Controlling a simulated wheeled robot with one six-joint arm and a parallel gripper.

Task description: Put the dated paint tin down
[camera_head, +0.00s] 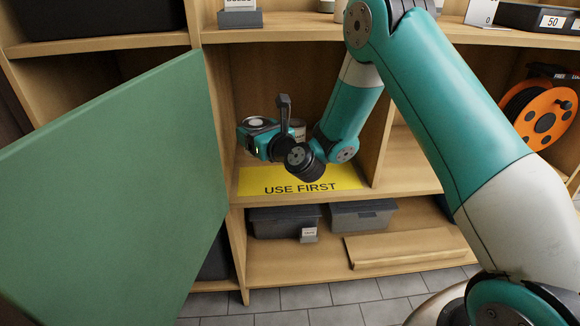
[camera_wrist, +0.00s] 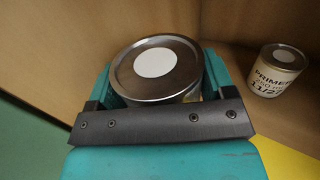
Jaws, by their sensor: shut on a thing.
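A tin (camera_head: 258,122) with a metal lid sits between the fingers of my gripper (camera_head: 260,138), inside the middle compartment. In the wrist view, the same tin (camera_wrist: 156,69) shows its lid with a white round spot. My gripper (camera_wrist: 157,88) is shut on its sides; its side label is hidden. Another tin (camera_wrist: 278,71), marked PRIMER with 11/27, stands upright at the back right. In the head view this second tin (camera_head: 298,128) is partly hidden behind my arm. A yellow mat (camera_head: 350,178) marked USE FIRST lies on the shelf, below and to the right of my gripper.
A green panel (camera_head: 120,180) stands at the left of the compartment. A wooden upright (camera_head: 378,145) bounds it at the right. Grey bins (camera_head: 285,222) and a board (camera_head: 405,247) are on the shelf below. An orange cable reel (camera_head: 545,115) is at the far right.

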